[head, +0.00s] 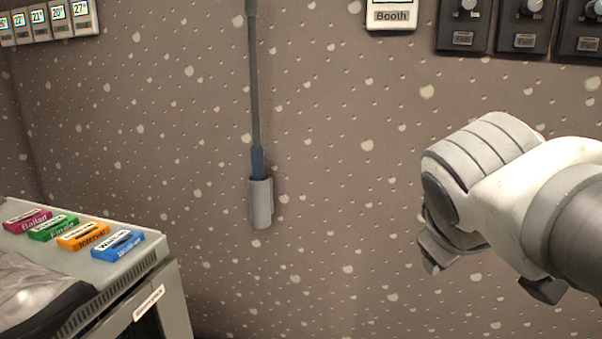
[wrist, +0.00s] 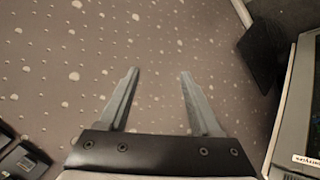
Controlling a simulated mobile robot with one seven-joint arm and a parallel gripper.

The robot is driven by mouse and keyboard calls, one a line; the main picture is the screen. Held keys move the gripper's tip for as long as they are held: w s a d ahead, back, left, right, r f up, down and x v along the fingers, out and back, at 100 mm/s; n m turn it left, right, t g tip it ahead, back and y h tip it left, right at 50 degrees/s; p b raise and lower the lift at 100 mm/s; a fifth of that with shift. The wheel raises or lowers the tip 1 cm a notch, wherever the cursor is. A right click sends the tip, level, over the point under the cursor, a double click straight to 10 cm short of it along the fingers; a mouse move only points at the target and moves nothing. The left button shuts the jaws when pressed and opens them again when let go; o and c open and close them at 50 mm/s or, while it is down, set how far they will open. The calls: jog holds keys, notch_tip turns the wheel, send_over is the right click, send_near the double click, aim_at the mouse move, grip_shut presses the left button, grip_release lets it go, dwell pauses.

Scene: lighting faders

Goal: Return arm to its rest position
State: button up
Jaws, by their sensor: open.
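My arm reaches in from the right edge in the head view, in front of the speckled wall. My gripper (wrist: 158,80) shows in the wrist view with its two grey fingers spread apart and nothing between them. The fingers point at the bare speckled wall (wrist: 90,45) and touch nothing that I can see. In the head view the fingertips are mostly hidden by the white wrist housing.
A grey cabinet (head: 165,272) with several coloured labelled blocks stands at lower left. A pole sits in a grey wall holder (head: 261,203). Dark knob panels (head: 463,28) and a "Booth" plate (head: 391,16) hang along the top. The wall between holder and arm is clear.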

jog(key=s+a+f+m+g+y, duration=0.1)
jog(key=s+a+f+m+y, duration=0.1)
jog(key=s+f, duration=0.3)
jog(key=s+a+f+m+g+y, duration=0.1)
jog(key=s+a+f+m+y, duration=0.15)
jog(key=f, duration=0.35)
notch_tip(320, 180, up, 17)
jog(key=a+p, duration=0.1)
jog(key=p, duration=1.7)
jog(key=shift+s+r, duration=0.15)
jog(key=shift+s, duration=0.1)
jog(key=shift+m, duration=0.25)
